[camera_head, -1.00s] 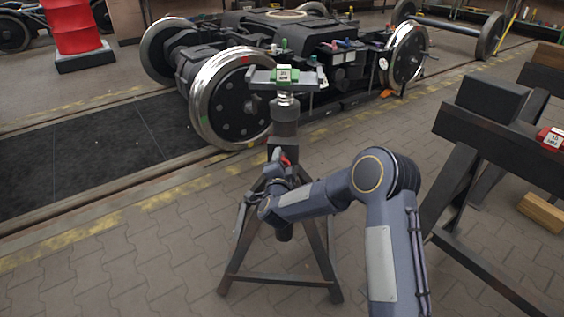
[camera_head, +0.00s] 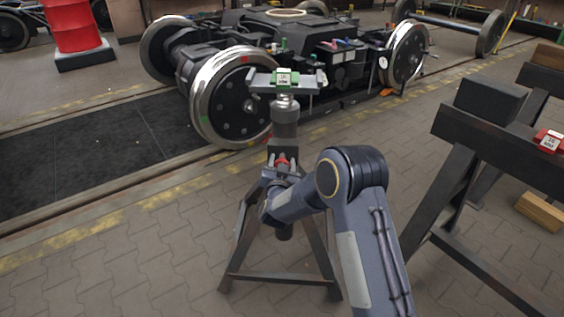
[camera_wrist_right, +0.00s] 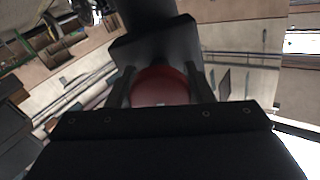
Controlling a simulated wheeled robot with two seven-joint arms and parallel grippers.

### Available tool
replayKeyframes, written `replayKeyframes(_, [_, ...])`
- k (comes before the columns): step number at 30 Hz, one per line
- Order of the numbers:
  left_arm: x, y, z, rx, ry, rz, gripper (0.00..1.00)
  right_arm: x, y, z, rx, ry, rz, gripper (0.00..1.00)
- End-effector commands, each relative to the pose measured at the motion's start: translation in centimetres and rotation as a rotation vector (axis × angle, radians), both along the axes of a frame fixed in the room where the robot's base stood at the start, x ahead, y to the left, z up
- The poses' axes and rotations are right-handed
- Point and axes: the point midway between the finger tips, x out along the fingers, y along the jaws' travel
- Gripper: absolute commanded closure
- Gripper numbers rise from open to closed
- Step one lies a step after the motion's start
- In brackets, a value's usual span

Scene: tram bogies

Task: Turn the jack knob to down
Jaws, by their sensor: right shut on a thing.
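The jack (camera_head: 284,115) stands upright on a dark trestle stand (camera_head: 282,280) in the middle of the head view. Its red knob (camera_head: 281,161) sits on the block below the cylinder. My right gripper (camera_head: 280,170) is at that knob, with the wrist just below and in front of it. In the right wrist view the red knob (camera_wrist_right: 160,86) lies between the two dark fingers, which are shut on it. The markings around the knob are too small or hidden to read. My left gripper is not in view.
A bogie with shiny wheels (camera_head: 229,98) stands on the track behind the jack. Dark trestles with a block (camera_head: 490,98) and a red labelled piece (camera_head: 548,141) stand at right. A red drum (camera_head: 75,28) is at far left. Paved floor at left front is clear.

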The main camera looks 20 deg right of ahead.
Motion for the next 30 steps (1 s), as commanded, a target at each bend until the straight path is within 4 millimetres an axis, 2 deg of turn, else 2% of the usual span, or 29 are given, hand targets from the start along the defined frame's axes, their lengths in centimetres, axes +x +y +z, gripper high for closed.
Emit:
replayKeyframes(9, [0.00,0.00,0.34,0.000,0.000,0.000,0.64,-0.10,-0.01,-0.30,-0.102,0.045,0.001,0.76])
replayKeyframes(24, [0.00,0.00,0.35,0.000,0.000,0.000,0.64,-0.11,0.02,-0.35,-0.117,0.051,0.001,0.76])
replayKeyframes(25, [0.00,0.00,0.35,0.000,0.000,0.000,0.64,-0.11,0.02,-0.35,-0.117,0.051,0.001,0.52])
replayKeyframes(30, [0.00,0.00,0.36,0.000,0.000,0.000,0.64,-0.07,0.02,-0.25,-0.118,0.048,0.001,0.32])
